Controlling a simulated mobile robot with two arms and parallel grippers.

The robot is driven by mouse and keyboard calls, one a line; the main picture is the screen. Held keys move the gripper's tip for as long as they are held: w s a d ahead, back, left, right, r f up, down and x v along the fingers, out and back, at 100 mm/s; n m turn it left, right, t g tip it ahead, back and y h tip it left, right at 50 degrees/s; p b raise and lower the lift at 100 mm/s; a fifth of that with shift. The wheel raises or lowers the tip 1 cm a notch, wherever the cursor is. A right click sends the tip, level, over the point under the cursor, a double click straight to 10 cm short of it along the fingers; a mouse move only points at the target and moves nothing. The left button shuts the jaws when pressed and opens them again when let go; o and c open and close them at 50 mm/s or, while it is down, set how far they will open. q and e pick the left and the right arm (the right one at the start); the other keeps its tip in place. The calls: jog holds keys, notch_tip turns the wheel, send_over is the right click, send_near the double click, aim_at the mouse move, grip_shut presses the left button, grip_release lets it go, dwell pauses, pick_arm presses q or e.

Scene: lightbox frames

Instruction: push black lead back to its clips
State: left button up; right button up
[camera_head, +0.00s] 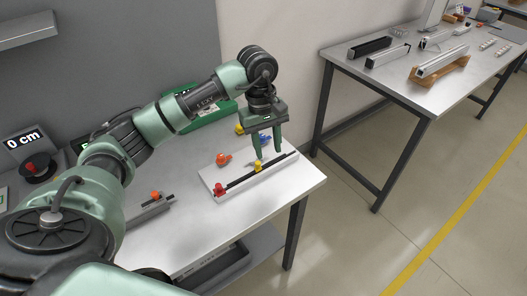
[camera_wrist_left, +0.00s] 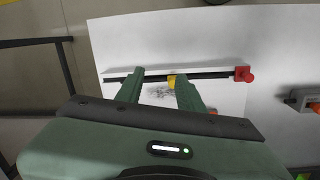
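A pale frame bar (camera_head: 276,171) lies on the near table with a thin black lead (camera_head: 239,183) along it. A red piece (camera_head: 220,189) sits at the lead's left end and a yellow piece (camera_head: 258,167) near its middle. I cannot tell which parts are clips, or whether the lead is seated. My left gripper (camera_head: 268,154) points down just above the bar, open. In the left wrist view its fingers stand apart near the black lead (camera_wrist_left: 212,75), with the yellow piece (camera_wrist_left: 172,81) between them and the red piece (camera_wrist_left: 243,74) to the right. My right gripper is not in view.
A smaller bar with an orange knob (camera_head: 156,195) lies left. A green case (camera_head: 208,114) and a "0 cm" display (camera_head: 25,142) stand at the back. The table's right front is clear.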

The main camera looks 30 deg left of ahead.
aim_at(257, 162)
pick_arm(q)
jog(key=a, duration=0.1)
jog(key=a+y, duration=0.1)
jog(key=shift+a+r, duration=0.3)
jog(key=shift+r, duration=0.1)
jog(key=shift+a+f, duration=0.1)
jog(key=shift+a, duration=0.25)
notch_tip(257, 162, down, 6)
jog(key=shift+s+p, duration=0.15)
jog(key=shift+p, duration=0.8)
jog(key=shift+f, duration=0.6)
grip_shut()
